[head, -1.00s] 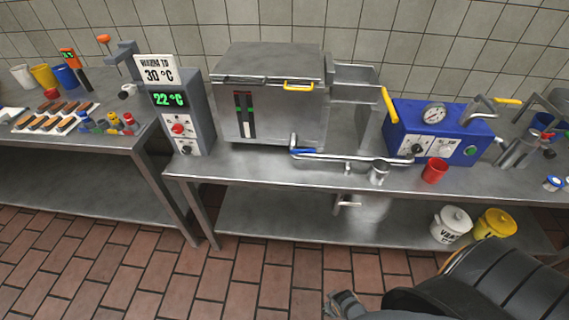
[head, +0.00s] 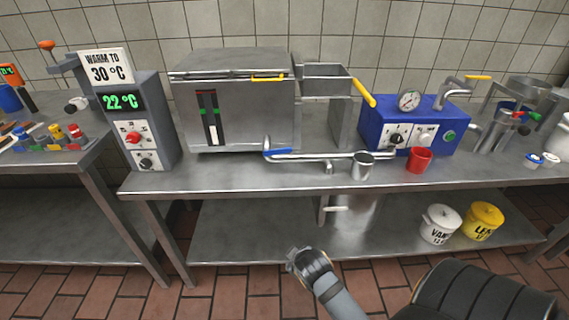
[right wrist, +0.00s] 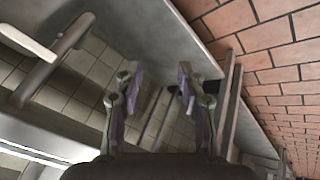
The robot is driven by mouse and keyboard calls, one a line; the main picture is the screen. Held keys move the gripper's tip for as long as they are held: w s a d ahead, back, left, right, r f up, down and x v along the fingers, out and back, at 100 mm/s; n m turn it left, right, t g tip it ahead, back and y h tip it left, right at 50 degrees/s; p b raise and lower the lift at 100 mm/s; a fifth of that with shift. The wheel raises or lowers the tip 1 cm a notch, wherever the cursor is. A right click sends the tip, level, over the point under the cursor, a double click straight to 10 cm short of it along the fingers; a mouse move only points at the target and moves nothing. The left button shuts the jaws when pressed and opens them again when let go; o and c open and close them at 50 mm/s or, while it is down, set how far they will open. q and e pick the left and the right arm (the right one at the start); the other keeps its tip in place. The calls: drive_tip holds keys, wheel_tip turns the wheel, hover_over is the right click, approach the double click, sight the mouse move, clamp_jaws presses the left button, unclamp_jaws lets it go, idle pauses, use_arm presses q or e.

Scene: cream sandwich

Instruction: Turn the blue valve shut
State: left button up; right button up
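The blue valve lever (head: 274,153) sits at the left end of a shiny metal pipe (head: 325,156) along the table's front, before the steel tank (head: 240,110). The lever looks roughly in line with the pipe; its exact angle is hard to tell. My right gripper (head: 292,258) is low in front of the table, well below the lever and apart from it. In the right wrist view its fingers (right wrist: 158,85) are spread with nothing between them. My left gripper is not in view.
A steel cup (head: 363,167) and a red cup (head: 419,160) stand near the table's front edge (head: 220,186). Grey control box (head: 138,120) stands left, blue machine (head: 400,125) right. White (head: 440,225) and yellow (head: 483,221) tubs sit on the lower shelf.

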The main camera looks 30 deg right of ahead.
drive_tip(key=w+d+r+n+t+h, duration=0.2)
drive_tip(key=w+r+t, duration=0.15)
drive_tip(key=r, duration=0.25)
drive_tip(key=w+d+r+n+t+h, duration=0.2)
drive_tip(key=w+r+n, duration=0.1)
drive_tip(key=w+r, duration=0.25)
drive_tip(key=n+t+h, duration=0.3)
drive_tip(key=n+t, duration=0.1)
drive_tip(key=n, duration=0.1)
approach(285, 151)
drive_tip(key=shift+y, duration=0.3)
drive_tip(key=b+x, duration=0.1)
drive_tip(key=x, duration=0.8)
drive_tip(key=shift+w+d+r, duration=0.1)
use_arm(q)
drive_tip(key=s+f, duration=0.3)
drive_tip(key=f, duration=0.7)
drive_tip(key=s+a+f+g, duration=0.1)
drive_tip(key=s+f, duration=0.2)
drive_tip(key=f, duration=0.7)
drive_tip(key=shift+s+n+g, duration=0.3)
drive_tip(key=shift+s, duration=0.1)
use_arm(e)
drive_tip(key=shift+w+d, duration=0.3)
drive_tip(key=shift+w, duration=0.15)
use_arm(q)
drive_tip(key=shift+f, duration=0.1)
use_arm(e)
drive_tip(key=shift+c, duration=0.2)
